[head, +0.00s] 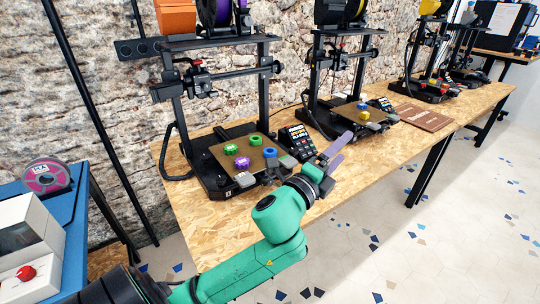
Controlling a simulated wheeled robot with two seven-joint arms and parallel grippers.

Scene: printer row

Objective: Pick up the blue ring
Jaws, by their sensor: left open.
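A blue ring (270,152) lies on the brown print bed (222,157) of the nearest printer, near the bed's right side. Two green rings (231,149) (256,140), a purple ring (242,162) and a white ring (245,179) share that bed. My left gripper (344,146), on a green arm, has two purple fingers. It is open and empty, to the right of the blue ring and apart from it, by the table's front edge. My right gripper is out of view.
The nearest printer's dark frame (177,110) rises over the bed. A control panel (297,141) stands right of it. A brown board (422,117) lies farther along the wooden table (455,107). The table's front left is clear.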

